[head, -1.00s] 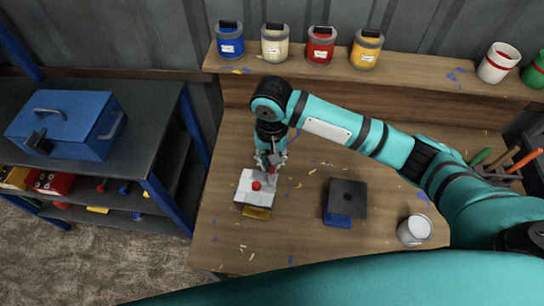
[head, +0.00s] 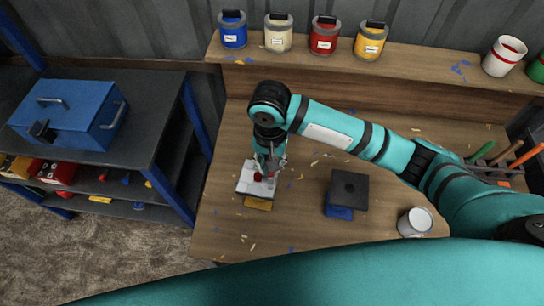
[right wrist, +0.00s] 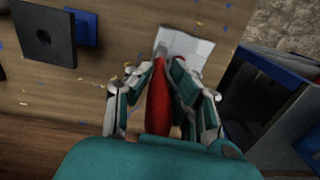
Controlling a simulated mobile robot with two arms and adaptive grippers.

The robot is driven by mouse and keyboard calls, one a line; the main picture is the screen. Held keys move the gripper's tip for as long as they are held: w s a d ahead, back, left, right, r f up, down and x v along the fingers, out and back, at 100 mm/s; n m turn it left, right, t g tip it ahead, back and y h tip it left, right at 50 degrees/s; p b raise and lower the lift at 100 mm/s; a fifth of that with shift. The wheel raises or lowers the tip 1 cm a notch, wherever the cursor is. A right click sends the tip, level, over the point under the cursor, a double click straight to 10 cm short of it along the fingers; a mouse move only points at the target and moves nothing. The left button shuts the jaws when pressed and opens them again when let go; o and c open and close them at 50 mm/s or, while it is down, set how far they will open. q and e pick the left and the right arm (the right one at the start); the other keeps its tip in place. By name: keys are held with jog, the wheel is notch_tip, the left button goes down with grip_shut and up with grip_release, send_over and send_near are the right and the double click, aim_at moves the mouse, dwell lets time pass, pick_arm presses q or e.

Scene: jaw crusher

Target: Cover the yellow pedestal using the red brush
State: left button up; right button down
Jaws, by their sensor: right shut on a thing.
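The yellow pedestal (head: 258,203) shows as a strip at the front left of the bench, below a white-grey plate (head: 246,187). The plate also shows in the right wrist view (right wrist: 185,45). A small red spot (head: 257,177) shows at the plate, partly beside my gripper. My right gripper (head: 268,172) is over the plate's right side. In the right wrist view its fingers (right wrist: 160,75) are shut on the red brush (right wrist: 157,105), whose far end points toward the plate. Whether the brush touches the plate is unclear. My left gripper is not in view.
A black plate on a blue pedestal (head: 340,212) stands to the right, with a grey-white can (head: 414,222) beyond it. Paint pots (head: 324,37) line the back shelf. A blue toolbox (head: 70,112) sits on the left rack. Brushes (head: 500,156) stand at the far right.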

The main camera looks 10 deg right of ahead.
jog(key=shift+s+a, duration=0.25)
jog(key=shift+s, duration=0.25)
jog(key=w, duration=0.1)
jog(key=w+d, duration=0.1)
jog(key=w, duration=0.1)
jog(key=w+d, duration=0.1)
jog(key=shift+w, duration=0.2)
dwell(0.3)
jog(key=shift+r, duration=2.5)
jog(key=shift+f, duration=0.1)
